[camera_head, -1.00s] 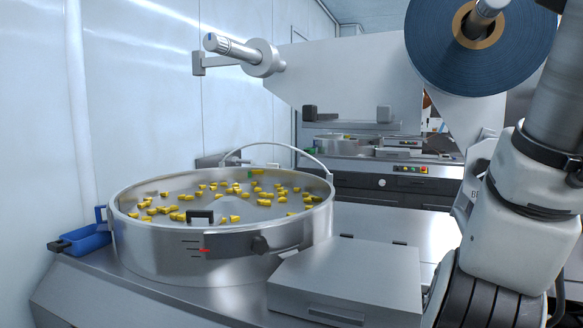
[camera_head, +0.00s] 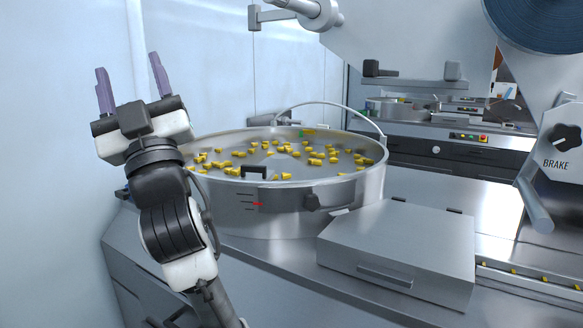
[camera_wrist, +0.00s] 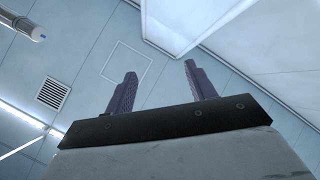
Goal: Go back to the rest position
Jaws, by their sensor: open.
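My gripper (camera_head: 131,86) is raised at the left of the head view, in front of the pale wall and to the left of the round metal bowl. Its two purple fingers point up and stand apart, with nothing between them. In the wrist view the open fingers (camera_wrist: 158,88) show against the ceiling, and the gap between them is empty. My arm bends up from the bottom of the head view and hides part of the bowl's left side.
The metal bowl (camera_head: 290,205) holds many yellow pieces (camera_head: 316,160) and stands on a steel machine. A closed metal box (camera_head: 400,250) sits at its front right. A blue film roll (camera_head: 540,20) hangs at the upper right, above a brake knob (camera_head: 563,138). A pale wall (camera_head: 60,180) borders the left.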

